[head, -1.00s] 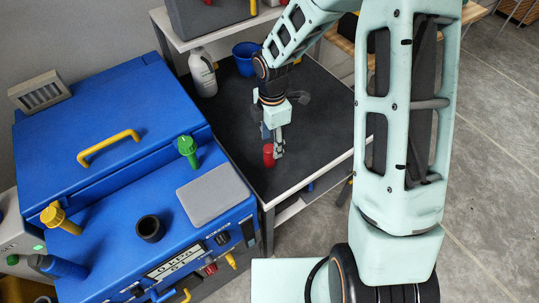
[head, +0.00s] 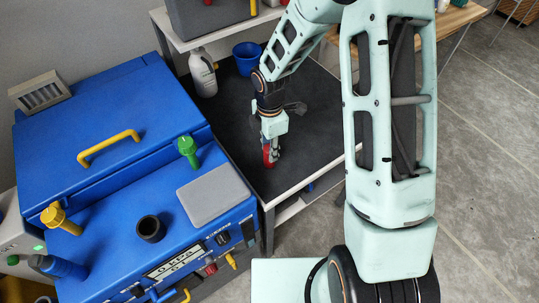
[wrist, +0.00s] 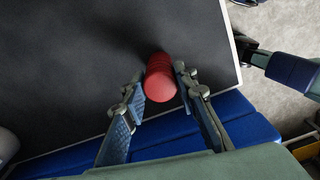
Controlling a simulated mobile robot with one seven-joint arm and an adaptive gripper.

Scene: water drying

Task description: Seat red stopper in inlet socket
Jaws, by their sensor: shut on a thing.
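My gripper (head: 270,151) is shut on the red stopper (head: 266,156) over the black table top. In the head view the fingers hide part of the stopper. In the wrist view the red stopper (wrist: 160,86) sits between the two fingertips of my gripper (wrist: 160,80), with its rounded red end showing. I cannot tell how far it is above the table. A black, round, open-topped socket (head: 150,229) stands on the blue machine at lower left, well apart from my gripper. No label shows whether it is the inlet.
A white bottle (head: 202,75) and blue bucket (head: 247,60) stand at the back of the black table (head: 228,115).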

